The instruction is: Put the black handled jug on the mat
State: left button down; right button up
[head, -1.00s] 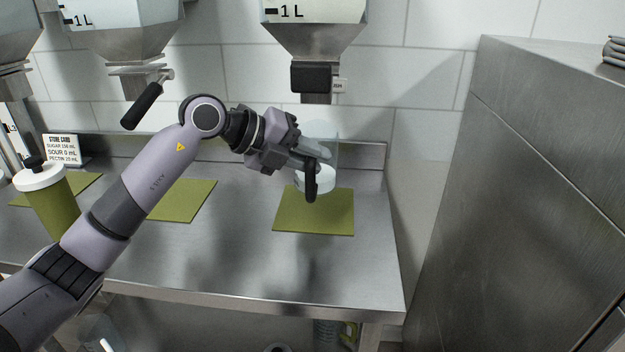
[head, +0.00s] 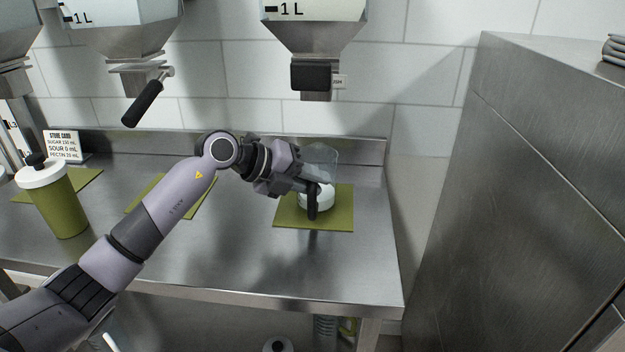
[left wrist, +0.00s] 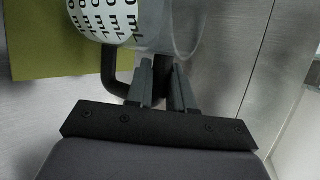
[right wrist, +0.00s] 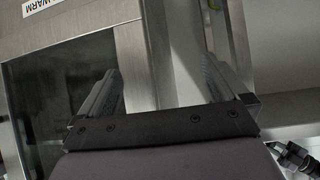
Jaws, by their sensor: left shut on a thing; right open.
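The jug (head: 320,160) is clear with a white band near its base and a black handle. My left gripper (head: 312,190) is shut on the black handle, on the near side of the jug. The jug is over the green mat (head: 335,219) on the right of the bench; I cannot tell whether its base touches it. In the left wrist view the handle (left wrist: 109,72) runs into the fingers (left wrist: 162,85), beside the printed white band (left wrist: 108,18) and the green mat (left wrist: 35,45). My right gripper (right wrist: 160,90) is open and empty, seen only in the right wrist view.
A dispenser nozzle (head: 312,78) hangs above the right mat. A lever with a black handle (head: 142,104) hangs to its left. A green bottle with a white lid (head: 60,200) stands at the left. A tall steel cabinet (head: 550,190) is at the right. The bench front (head: 340,270) is clear.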

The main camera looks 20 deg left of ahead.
pick_arm(q)
jog(key=shift+f, duration=0.1)
jog(key=c, duration=1)
grip_release()
jog(key=shift+s+a+r, duration=0.1)
jog(key=shift+a+r, duration=0.05)
jog(key=shift+r, duration=0.05)
jog(key=b+v, duration=0.1)
jog(key=v, duration=1)
jog(key=shift+s+a, duration=0.2)
jog(key=shift+s, duration=0.05)
jog(key=shift+r, duration=0.15)
